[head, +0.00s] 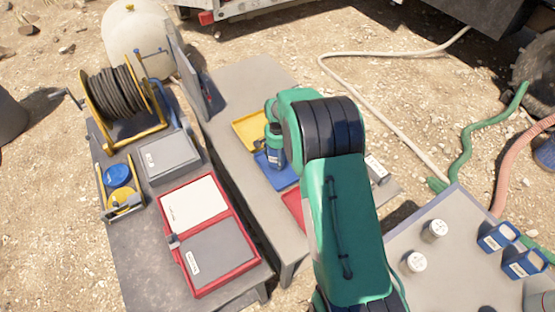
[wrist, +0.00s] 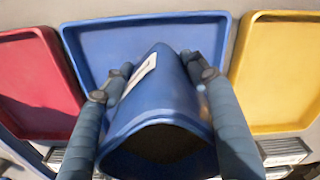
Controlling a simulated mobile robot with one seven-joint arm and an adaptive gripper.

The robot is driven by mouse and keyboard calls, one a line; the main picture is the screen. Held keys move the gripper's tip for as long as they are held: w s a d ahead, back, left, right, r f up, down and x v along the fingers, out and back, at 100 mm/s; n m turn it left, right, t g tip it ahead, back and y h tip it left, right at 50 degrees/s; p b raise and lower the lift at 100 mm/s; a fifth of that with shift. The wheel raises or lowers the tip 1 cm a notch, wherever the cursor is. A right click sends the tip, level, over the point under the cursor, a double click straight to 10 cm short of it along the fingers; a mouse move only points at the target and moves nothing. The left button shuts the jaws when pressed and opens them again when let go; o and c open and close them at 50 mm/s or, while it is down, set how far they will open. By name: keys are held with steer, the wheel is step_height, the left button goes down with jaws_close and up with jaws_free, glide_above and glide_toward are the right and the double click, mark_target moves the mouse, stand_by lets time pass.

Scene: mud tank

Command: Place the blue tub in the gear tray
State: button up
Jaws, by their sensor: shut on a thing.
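The blue tub (wrist: 165,95) is an open blue container with a dark inside and a pale label. My gripper (wrist: 160,85) is shut on it, with a finger on either side. The tub is in front of a blue tray (wrist: 85,48) in the wrist view; whether it touches the tray I cannot tell. In the head view my gripper (head: 274,132) is over the blue tray (head: 285,178), and the tub (head: 275,158) is partly hidden. I cannot read which tray is the gear tray.
A red tray (wrist: 35,85) and a yellow tray (wrist: 285,75) flank the blue one. A grey upright panel (head: 190,75) stands at the table's left edge. The left bench holds a hose reel (head: 118,92) and a red case (head: 250,260). Blue containers (head: 497,237) stand on the right table.

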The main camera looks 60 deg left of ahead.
mark_target(272, 153)
steer(key=shift+f, duration=0.6)
steer(key=shift+f, duration=0.15)
steer(key=o, duration=1.5)
step_height(272, 153, up, 12)
stand_by(0.6)
